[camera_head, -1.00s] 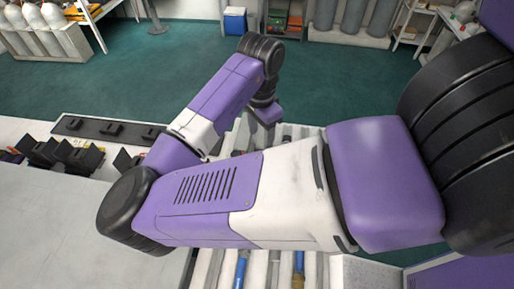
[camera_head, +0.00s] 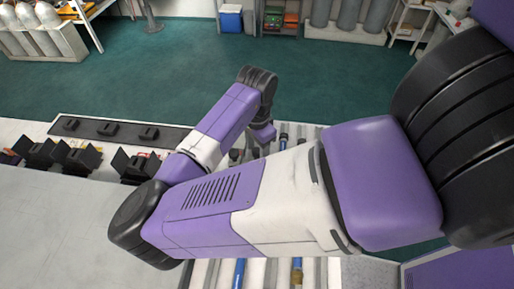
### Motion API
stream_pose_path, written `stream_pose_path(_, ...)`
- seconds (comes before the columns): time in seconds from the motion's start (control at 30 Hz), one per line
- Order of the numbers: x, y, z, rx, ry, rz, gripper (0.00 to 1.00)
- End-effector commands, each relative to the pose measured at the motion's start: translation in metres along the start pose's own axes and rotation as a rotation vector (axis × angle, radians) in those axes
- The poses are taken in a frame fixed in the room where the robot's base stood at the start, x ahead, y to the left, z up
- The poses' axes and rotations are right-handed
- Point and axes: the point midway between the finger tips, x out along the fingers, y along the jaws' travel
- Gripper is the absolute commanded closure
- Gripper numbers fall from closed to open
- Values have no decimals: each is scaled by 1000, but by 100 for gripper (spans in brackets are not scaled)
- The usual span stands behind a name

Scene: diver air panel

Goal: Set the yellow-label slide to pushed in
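The panel (camera_head: 312,271) lies below my arm, with light and grey strips running along it. A blue slide or tube (camera_head: 239,272) and one with a yellow-brown part (camera_head: 297,268) show at its near edge. More blue-tipped pieces (camera_head: 283,141) show at its far end. My arm covers the middle of the panel. I cannot make out a yellow label or whether its slide is in or out.
A pale counter (camera_head: 60,225) lies at the left, with several black holders (camera_head: 80,157) and a dark strip (camera_head: 110,131) along its far side. A blue cooler (camera_head: 231,18), shelves and grey cylinders stand at the back. The green floor (camera_head: 170,75) between is clear.

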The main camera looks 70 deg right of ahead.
Motion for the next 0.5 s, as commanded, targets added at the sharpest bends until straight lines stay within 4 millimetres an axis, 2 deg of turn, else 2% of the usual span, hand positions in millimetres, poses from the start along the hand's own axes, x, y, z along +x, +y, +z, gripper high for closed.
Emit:
stream_pose_path(0.03,0,0,0,0,0,0,60)
stream_pose_path(0.23,0,0,0,0,0,0,99)
stream_pose_path(0.5,0,0,0,0,1,-1,100)
